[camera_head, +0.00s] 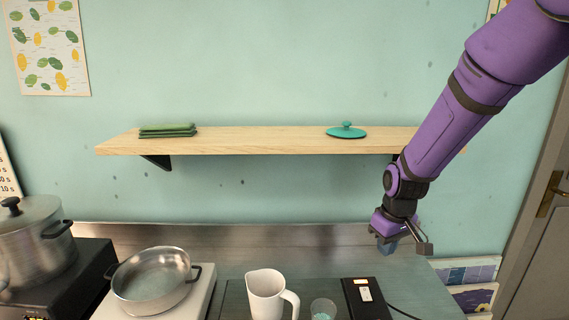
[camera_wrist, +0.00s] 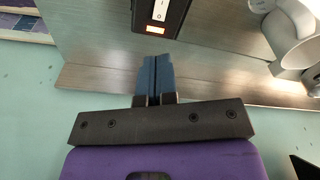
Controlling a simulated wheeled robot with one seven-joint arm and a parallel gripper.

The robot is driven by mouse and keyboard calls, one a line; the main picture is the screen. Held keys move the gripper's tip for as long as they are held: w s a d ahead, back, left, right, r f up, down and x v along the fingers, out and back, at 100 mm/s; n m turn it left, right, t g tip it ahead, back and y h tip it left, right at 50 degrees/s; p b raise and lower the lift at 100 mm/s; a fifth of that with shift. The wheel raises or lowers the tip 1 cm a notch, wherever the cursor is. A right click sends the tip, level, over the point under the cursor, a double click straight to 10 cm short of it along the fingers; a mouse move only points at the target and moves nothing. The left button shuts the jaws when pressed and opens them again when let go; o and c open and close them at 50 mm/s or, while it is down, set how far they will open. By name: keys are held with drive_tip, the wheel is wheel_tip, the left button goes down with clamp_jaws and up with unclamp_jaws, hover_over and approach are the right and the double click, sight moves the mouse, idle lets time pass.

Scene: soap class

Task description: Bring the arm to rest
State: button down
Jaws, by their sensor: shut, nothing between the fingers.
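My purple arm comes in from the upper right in the head view and reaches down in front of the wooden shelf's right end. My gripper (camera_head: 388,247) hangs over the right part of the steel counter. In the wrist view its blue fingers (camera_wrist: 154,75) lie close together, shut, with nothing between them. The fingertips show close to the black switch box (camera_wrist: 160,14) in that view, but I cannot tell the gap to it.
A white jug (camera_head: 266,296), a clear cup (camera_head: 323,309) and the switch box (camera_head: 365,299) stand on the counter. A pan (camera_head: 152,281) and a lidded pot (camera_head: 32,240) are left. The shelf (camera_head: 250,141) holds green cloths (camera_head: 167,130) and a teal lid (camera_head: 346,132).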

drive_tip(key=s+d+r+m+t, duration=0.2)
drive_tip(key=s+r, duration=0.9)
drive_tip(key=s, duration=0.1)
drive_tip(key=s+d+r+m+t, duration=0.2)
drive_tip(key=s+d+r, duration=0.1)
drive_tip(key=s+r, duration=0.8)
drive_tip(key=shift+s+d+r+m, duration=0.3)
drive_tip(key=shift+s+m, duration=0.1)
drive_tip(key=shift+s, duration=0.5)
